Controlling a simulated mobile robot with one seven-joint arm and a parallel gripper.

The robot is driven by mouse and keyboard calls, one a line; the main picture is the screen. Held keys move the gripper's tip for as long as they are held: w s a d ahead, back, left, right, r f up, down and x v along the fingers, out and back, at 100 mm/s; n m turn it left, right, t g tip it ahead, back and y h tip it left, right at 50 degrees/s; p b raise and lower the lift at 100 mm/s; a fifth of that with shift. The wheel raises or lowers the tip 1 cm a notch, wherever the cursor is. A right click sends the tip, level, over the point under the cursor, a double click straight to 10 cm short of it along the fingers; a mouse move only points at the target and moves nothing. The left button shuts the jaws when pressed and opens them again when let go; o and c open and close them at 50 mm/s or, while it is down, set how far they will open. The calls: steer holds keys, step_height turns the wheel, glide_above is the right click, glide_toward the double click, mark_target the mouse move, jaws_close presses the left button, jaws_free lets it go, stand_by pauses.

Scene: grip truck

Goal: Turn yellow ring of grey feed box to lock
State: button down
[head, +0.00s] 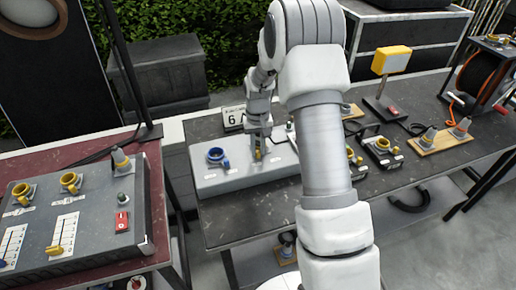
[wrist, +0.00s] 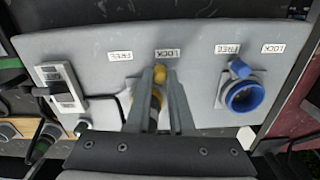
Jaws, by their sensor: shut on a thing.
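The grey feed box (head: 235,181) lies on the dark table, below my arm in the head view. In the wrist view its grey top (wrist: 85,45) fills the upper part. The yellow ring (wrist: 157,98) is mostly hidden behind my fingers. Its yellow tab shows between the fingertips, just below the LOCK label (wrist: 167,54) and right of the FREE label (wrist: 121,56). My gripper (wrist: 161,74) is shut on this tab; in the head view my gripper (head: 257,152) reaches down onto the box.
A blue ring (wrist: 245,96) sits to the right, its tab nearer its FREE label. A switch (wrist: 60,87) is at the left.

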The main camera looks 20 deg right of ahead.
mark_target(258, 152)
steer(key=c, duration=0.8)
jaws_free()
steer(key=shift+r, duration=0.1)
steer(key=shift+r, duration=8.7)
